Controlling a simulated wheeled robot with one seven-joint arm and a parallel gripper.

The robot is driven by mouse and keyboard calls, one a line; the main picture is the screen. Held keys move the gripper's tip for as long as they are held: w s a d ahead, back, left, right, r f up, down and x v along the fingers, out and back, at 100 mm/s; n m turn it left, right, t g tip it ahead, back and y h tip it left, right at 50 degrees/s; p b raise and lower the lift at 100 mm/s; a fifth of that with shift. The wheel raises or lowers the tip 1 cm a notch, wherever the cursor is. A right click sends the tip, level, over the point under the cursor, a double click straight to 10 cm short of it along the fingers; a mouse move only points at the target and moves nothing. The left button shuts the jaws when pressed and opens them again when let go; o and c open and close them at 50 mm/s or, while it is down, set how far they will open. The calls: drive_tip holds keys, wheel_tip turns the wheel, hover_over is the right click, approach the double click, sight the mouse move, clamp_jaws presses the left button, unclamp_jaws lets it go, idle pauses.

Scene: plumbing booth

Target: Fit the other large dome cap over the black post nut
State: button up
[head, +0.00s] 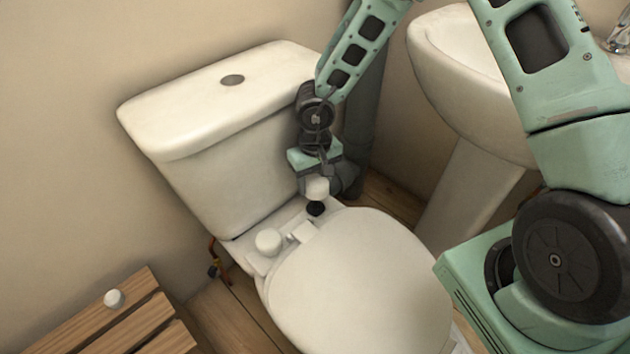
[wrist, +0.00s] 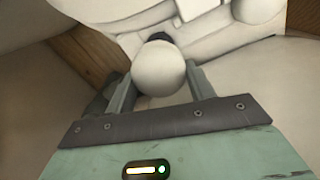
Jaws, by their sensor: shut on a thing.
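A white dome cap (head: 317,188) is held in my gripper (head: 316,184) above the black post nut (head: 316,208) at the back of the toilet seat. In the wrist view the dome cap (wrist: 158,68) sits between the two fingers of my gripper (wrist: 160,78). The black nut (wrist: 159,37) shows just beyond the cap, partly hidden by it. In the head view the cap's lower edge is close to the nut's top; I cannot tell whether they touch. Another large white dome cap (head: 268,241) sits at the left seat hinge.
The toilet tank (head: 235,150) stands close behind my gripper. The closed lid (head: 355,285) is in front. A small white cap (head: 114,298) lies on a slatted wooden stool (head: 95,325). The sink pedestal (head: 470,205) is to the right.

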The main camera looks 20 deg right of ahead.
sight(316, 202)
drive_tip(key=shift+f+b, duration=2.4)
drive_tip(key=shift+b, duration=1.15)
drive_tip(key=shift+f+p, duration=0.25)
drive_tip(key=shift+p, duration=0.6)
drive_tip(key=shift+f, duration=0.95)
drive_tip(key=shift+s+f, duration=0.1)
drive_tip(key=shift+f+p, duration=0.3)
drive_tip(key=shift+p, duration=0.25)
drive_tip(key=shift+c, duration=1.2)
drive_tip(key=o, duration=1.3)
drive_tip(key=shift+d, duration=0.1)
drive_tip(key=shift+r, duration=0.15)
